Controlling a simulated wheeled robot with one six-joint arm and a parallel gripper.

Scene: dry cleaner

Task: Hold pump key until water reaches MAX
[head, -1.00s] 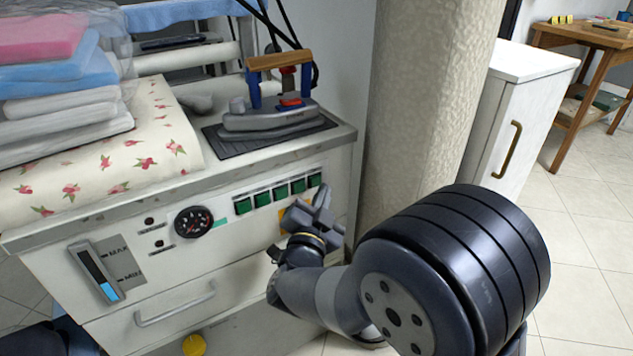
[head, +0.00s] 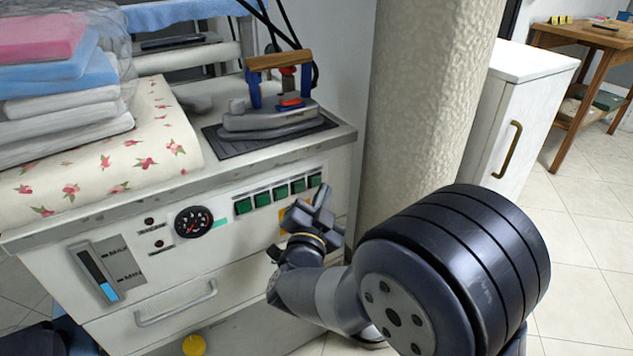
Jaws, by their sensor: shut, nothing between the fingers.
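A row of several green keys (head: 280,192) runs along the upper right of the white machine's front panel. I cannot read which one is the pump key. My gripper (head: 316,202) is shut and empty, in front of the panel just below the rightmost green key (head: 315,181). I cannot tell whether it touches a key. The water gauge (head: 97,272) is an upright, tilted-looking window at the panel's left. Light blue water (head: 109,293) fills only its bottom part, near the lower mark and well below the MAX mark (head: 115,243).
A round dial (head: 194,222) sits mid-panel, above a drawer handle (head: 175,305). An iron (head: 275,115) stands on a dark mat on top. Folded laundry (head: 60,75) lies at left. A thick column (head: 425,100) stands close behind my arm.

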